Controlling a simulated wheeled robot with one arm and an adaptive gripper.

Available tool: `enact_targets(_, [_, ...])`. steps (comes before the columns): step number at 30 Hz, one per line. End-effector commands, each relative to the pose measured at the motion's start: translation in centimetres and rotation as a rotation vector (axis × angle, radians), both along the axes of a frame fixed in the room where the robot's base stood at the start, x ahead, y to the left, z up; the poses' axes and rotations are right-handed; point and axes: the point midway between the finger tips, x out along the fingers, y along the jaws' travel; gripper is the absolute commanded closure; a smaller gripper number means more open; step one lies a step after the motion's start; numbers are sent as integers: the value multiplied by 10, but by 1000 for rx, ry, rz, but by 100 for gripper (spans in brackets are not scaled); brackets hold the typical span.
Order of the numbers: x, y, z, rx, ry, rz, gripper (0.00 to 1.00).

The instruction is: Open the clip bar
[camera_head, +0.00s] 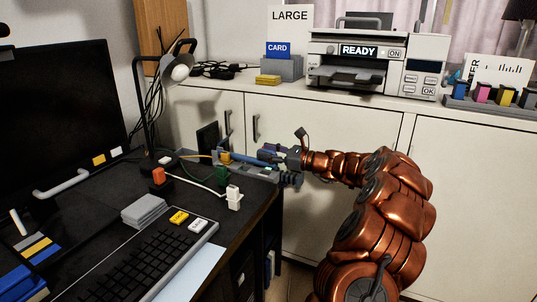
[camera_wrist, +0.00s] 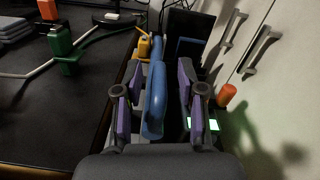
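A long blue bar (camera_wrist: 154,100), which I take to be the clip bar, lies along a grey device at the desk's far right corner. In the head view the bar (camera_head: 248,160) runs toward my gripper (camera_head: 272,155). In the wrist view my gripper (camera_wrist: 156,108) is open, with one purple-padded finger on each side of the bar. The bar sits nearer the left finger; a dark gap shows on its right. I cannot tell whether either finger touches it. A yellow part (camera_wrist: 143,45) stands beside the bar's far end.
A green plug (camera_head: 222,176), an orange plug (camera_head: 158,176) and a white plug (camera_head: 234,198) with cables are on the dark desk. A keyboard (camera_head: 143,262) lies in front. White cabinet doors with handles (camera_wrist: 262,48) are close on the right. An orange knob (camera_wrist: 226,94) is beside the right finger.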

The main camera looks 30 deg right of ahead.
Motion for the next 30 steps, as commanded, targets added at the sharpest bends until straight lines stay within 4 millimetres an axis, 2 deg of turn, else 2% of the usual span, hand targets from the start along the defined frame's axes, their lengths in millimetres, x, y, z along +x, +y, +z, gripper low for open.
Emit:
enact_targets(8, [1,1,0,0,0,0,62])
enact_targets(19, [1,0,0,0,0,-1,100])
enact_targets(30, [1,0,0,0,0,-2,100])
